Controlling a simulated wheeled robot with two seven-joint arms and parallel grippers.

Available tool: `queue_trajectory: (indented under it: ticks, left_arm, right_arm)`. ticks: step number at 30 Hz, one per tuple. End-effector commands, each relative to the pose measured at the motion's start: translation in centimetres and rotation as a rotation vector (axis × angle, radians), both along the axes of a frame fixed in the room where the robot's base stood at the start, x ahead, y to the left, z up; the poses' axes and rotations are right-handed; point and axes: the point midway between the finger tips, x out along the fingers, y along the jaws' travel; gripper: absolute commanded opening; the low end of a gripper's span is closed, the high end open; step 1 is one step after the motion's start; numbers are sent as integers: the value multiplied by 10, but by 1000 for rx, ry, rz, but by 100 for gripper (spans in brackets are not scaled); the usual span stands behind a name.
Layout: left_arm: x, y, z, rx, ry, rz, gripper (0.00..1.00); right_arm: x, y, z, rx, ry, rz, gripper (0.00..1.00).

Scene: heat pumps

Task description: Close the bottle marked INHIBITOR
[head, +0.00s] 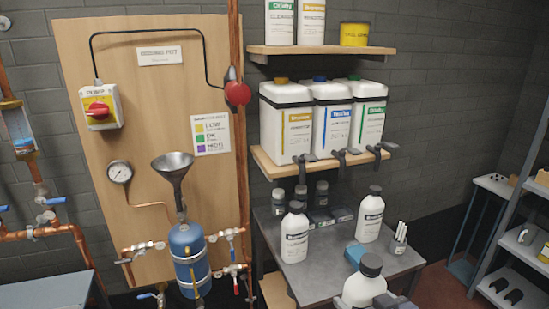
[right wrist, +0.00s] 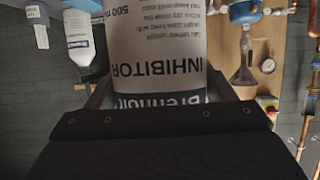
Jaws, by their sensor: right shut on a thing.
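A white bottle (head: 361,289) with a dark cap (head: 371,264) is at the bottom edge of the head view. In the right wrist view this bottle (right wrist: 150,45) shows upside down, with INHIBITOR on its label. My right gripper (right wrist: 160,90) is shut on the bottle's body, one finger on each side. In the head view my right gripper (head: 390,301) is partly cut off by the lower edge. The cap sits on top of the bottle; I cannot tell how tight it is. My left gripper is not in view.
Two similar capped white bottles (head: 295,235) (head: 370,216) stand on the grey table (head: 325,268). A blue block (head: 355,253) and a holder with white sticks (head: 399,240) are near the right one. White canisters with taps (head: 286,125) stand on the shelf above.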

Motion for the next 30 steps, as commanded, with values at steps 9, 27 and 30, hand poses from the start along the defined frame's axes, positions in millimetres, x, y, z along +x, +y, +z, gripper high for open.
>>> queue_trajectory:
  ticks: [9, 27, 30]
  left_arm:
    - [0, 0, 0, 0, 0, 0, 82]
    - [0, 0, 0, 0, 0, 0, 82]
    - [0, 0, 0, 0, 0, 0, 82]
  right_arm:
    - [48, -1, -74, -7, 11, -142, 35]
    - [62, -22, -134, 1, -2, -292, 35]
    - [62, -22, -133, 1, -1, -291, 35]
